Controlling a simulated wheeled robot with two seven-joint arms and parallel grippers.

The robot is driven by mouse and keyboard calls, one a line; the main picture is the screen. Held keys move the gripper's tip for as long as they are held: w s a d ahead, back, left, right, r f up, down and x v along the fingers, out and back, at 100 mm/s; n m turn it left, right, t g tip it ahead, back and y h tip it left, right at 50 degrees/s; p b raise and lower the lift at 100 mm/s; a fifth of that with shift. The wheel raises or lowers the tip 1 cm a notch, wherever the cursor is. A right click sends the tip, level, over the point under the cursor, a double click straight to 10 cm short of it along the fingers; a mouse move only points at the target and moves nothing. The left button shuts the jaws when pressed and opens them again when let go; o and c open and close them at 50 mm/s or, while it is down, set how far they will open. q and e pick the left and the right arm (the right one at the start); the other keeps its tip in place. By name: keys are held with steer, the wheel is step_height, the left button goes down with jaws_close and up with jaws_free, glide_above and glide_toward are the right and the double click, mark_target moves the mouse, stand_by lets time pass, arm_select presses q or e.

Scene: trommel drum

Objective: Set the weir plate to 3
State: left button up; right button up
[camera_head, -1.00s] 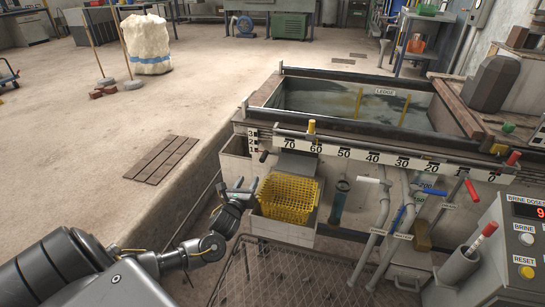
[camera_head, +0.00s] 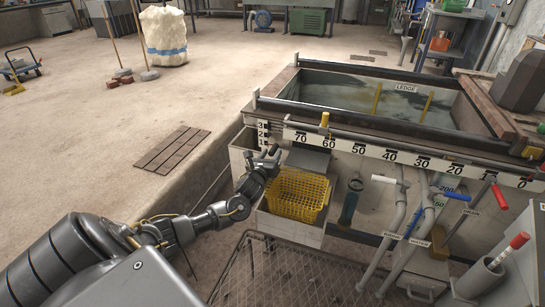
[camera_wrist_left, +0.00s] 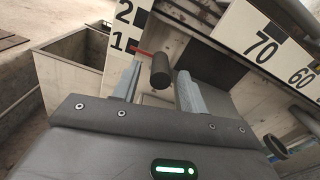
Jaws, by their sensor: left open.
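The weir scale (camera_head: 262,128), a white upright strip with black numbers, stands at the tank's left front corner. In the left wrist view, its 2 and 1 (camera_wrist_left: 119,42) show, and a thin red pointer (camera_wrist_left: 143,52) lies about level with the 1. A dark cylindrical handle (camera_wrist_left: 160,70) sits beside the pointer, between my open fingers, with gaps visible on both sides. My left gripper (camera_head: 267,156) is at this handle, just below the scale; it also shows in the left wrist view (camera_wrist_left: 158,88). The weir plate itself I cannot clearly make out. My right gripper is not in view.
A long ruler (camera_head: 375,152) marked in tens runs along the tank front, close right of my gripper. A yellow basket (camera_head: 298,196) sits in a box below. Open floor lies left.

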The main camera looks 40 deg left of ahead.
arm_select(q)
steer(key=shift+x, duration=0.95)
jaws_close()
